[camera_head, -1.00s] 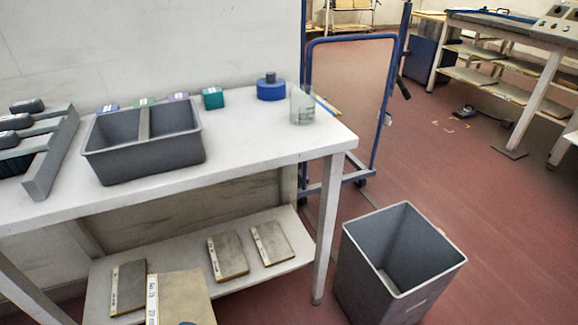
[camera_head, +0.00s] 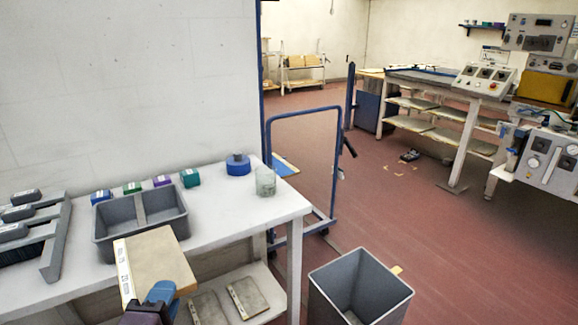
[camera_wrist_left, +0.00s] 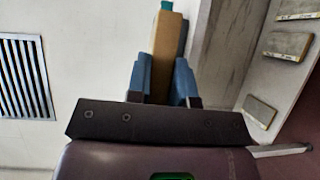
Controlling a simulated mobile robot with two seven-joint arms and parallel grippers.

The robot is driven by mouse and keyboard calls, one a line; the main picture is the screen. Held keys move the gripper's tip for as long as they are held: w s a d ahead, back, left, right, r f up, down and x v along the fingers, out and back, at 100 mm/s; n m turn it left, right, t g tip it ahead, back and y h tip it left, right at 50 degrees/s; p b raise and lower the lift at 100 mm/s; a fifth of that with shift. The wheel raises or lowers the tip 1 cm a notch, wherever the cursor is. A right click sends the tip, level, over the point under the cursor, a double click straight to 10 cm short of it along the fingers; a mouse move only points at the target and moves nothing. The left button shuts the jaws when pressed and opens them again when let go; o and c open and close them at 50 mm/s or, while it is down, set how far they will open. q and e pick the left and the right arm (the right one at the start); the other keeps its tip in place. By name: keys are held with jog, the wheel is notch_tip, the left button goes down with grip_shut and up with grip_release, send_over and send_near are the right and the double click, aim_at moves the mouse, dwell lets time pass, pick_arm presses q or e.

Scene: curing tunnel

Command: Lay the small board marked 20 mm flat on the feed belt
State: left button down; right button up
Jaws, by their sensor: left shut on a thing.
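A small tan board (camera_head: 158,262) with a pale label strip along its left edge is in my left gripper (camera_head: 160,292), whose blue fingers are shut on its near end. The label is too small to read. The board is in front of the white table, overlapping its front edge in the head view. In the left wrist view the board (camera_wrist_left: 168,45) shows edge-on between the blue fingers (camera_wrist_left: 163,82). My right gripper is in neither view. I cannot clearly make out a feed belt; a long machine bench (camera_head: 445,82) stands at the far right.
The white table (camera_head: 225,210) carries a grey two-part bin (camera_head: 104,240), small coloured boxes, a blue round item (camera_head: 238,166) and a clear beaker (camera_head: 265,182). Other boards (camera_head: 247,297) lie on its lower shelf. A grey waste bin (camera_head: 395,305) and blue-framed trolley (camera_head: 303,112) stand right; red floor beyond is open.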

pick_arm(q)
jog(key=shift+t, duration=0.3)
notch_tip(320, 180, up, 4)
jog(key=shift+r+p, duration=0.1)
jog(key=shift+p, duration=0.6)
jog(key=shift+f, duration=2.85)
jog(key=shift+d, duration=0.1)
